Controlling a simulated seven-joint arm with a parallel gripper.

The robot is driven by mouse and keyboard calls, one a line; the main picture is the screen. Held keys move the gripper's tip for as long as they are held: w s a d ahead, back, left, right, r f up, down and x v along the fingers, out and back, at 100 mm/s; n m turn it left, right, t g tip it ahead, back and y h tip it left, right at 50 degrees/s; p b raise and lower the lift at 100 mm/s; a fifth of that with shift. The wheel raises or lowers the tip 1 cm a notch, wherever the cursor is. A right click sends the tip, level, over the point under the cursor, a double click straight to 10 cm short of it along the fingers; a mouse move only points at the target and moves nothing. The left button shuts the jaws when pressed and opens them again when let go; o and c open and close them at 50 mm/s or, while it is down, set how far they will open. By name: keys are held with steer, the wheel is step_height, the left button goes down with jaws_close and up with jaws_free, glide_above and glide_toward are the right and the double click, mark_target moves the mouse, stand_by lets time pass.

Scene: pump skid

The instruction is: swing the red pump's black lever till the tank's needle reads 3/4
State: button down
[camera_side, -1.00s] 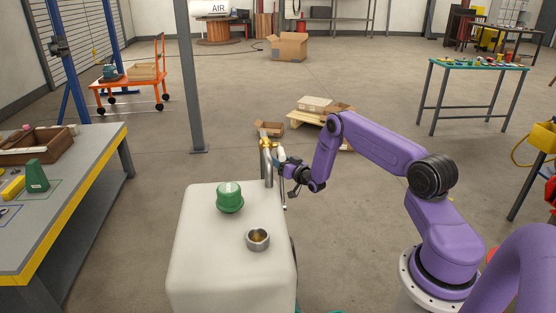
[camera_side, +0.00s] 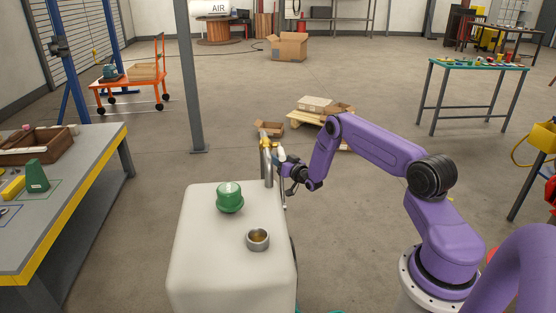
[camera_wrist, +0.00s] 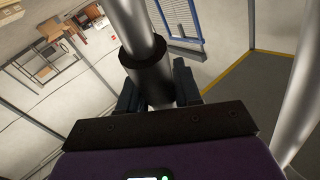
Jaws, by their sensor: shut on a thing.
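The white tank (camera_side: 195,240) stands at the front centre of the side view. A green cap (camera_side: 229,197) and a short round metal fitting (camera_side: 258,239) with a brownish inside are on its top. I can make out no needle on either. My gripper (camera_side: 285,170) is beside an upright metal pipe with a brass-coloured top (camera_side: 266,148), just behind the tank. In the wrist view my gripper (camera_wrist: 157,90) is shut with its fingers on both sides of a black sleeve (camera_wrist: 147,68) on a steel rod, the lever. I see no red pump body.
A grey workbench with a yellow edge (camera_side: 75,205) stands at the left. A grey post (camera_side: 190,80) rises behind the tank. A pallet with boxes (camera_side: 313,110) lies on the floor beyond my arm. A green-topped table (camera_side: 480,64) is at the back right. Open floor lies between.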

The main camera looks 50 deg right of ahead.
steer(key=s+a+r+n+t, duration=0.2)
steer(key=s+a+n+t, duration=0.3)
steer(key=s+a+t, duration=0.1)
steer(key=shift+s+a+r+y, duration=0.15)
steer(key=shift+s+a+y, duration=0.15)
steer(key=shift+s+a, duration=0.55)
stand_by(0.5)
steer(key=c, duration=0.9)
jaws_free()
steer(key=shift+o, duration=0.2)
steer(key=shift+w, duration=0.1)
